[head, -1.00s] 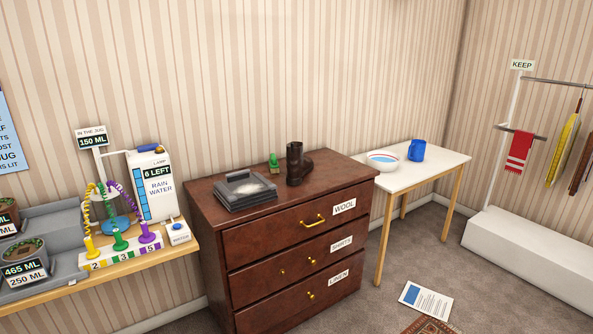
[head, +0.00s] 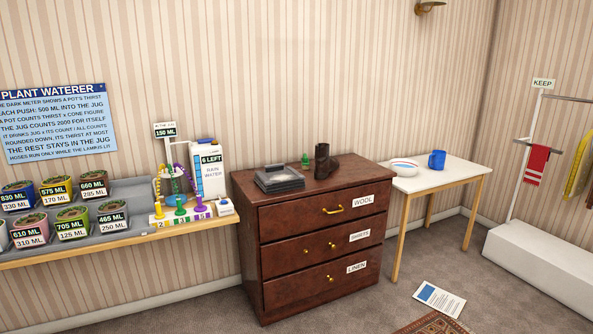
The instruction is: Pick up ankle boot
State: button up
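The dark brown ankle boot (head: 325,163) stands upright on top of the brown chest of drawers (head: 295,238), near the middle of its top, with its toe pointing right. Nothing covers it in the head view. My gripper is not in view.
A dark grey flat object (head: 279,179) and a small green item (head: 305,160) share the dresser top. A plant-watering shelf (head: 120,243) adjoins on the left. A white table (head: 438,176) with a bowl (head: 404,167) and blue mug (head: 437,159) stands right. Carpet in front is mostly clear.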

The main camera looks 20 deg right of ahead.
aim_at(324, 163)
jog(key=k, duration=0.4)
jog(key=u, duration=0.6)
jog(key=i, duration=1.75)
jog(key=z, duration=0.45)
